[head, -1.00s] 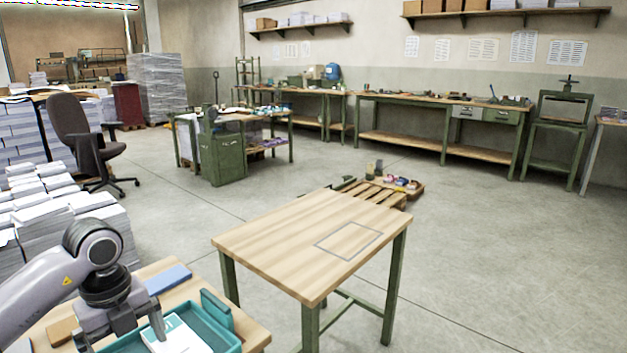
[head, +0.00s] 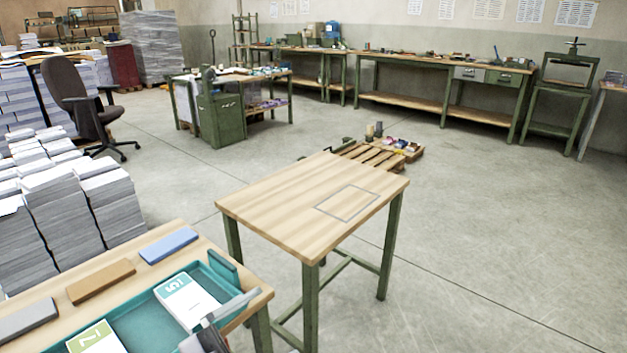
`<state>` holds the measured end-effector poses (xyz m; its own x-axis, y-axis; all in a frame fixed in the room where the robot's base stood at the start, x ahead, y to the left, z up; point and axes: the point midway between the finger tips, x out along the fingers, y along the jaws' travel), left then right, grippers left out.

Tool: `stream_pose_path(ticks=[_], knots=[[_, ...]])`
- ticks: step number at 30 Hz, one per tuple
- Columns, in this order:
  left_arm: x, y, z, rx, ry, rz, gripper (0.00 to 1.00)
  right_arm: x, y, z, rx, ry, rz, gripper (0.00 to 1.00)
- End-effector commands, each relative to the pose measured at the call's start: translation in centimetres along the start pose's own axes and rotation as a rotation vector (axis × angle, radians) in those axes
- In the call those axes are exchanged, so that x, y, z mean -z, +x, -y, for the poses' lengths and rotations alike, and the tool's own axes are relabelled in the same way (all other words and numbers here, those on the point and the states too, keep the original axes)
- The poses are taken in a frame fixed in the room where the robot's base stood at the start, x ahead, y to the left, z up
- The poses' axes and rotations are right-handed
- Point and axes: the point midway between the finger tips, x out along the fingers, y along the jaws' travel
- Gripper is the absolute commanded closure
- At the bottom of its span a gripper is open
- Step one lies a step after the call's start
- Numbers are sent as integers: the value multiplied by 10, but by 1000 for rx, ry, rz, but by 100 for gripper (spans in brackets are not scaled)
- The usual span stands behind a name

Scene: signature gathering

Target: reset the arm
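A grey gripper part (head: 207,335), most likely of my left arm, shows at the bottom edge. It overlaps the front right side of the teal tray (head: 140,325); most of it is cut off, and I cannot tell whether its fingers are open or shut. A white and teal booklet marked 5 (head: 188,300) lies in the tray. A white and green booklet marked 2 (head: 97,338) lies at its lower left. No other gripper is in view.
The tray rests on a wooden bench (head: 205,247) with blue (head: 168,246), brown (head: 100,281) and grey (head: 27,318) blocks behind it. A bare wooden table (head: 290,205) with a marked rectangle stands to the right. Paper stacks (head: 60,215) crowd the left. Floor at right is clear.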

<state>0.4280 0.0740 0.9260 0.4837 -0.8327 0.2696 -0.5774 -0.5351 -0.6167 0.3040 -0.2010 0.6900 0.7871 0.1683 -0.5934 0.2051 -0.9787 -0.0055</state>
Motion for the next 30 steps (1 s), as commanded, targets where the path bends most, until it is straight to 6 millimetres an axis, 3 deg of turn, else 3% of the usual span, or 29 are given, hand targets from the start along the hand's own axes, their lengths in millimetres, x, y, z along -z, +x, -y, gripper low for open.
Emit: stream_pose_path(ticks=[4,7,12,16,21,30], knots=[[-33,-40,6,292,-178,240,0,4,-6,0,-1,0,8,100],[-60,-80,-7,429,-303,445,0,7,-8,0,-2,-1,8,100],[-91,-156,-60,542,-528,805,0,13,-12,0,-3,-2,5,100],[-95,-200,-103,546,-666,1002,0,16,-14,-1,-3,-3,4,100],[-92,-224,-133,528,-757,1116,0,17,-15,-1,-4,-4,3,100],[-93,-226,-136,525,-765,1126,0,16,-15,-1,-4,-3,2,100]])
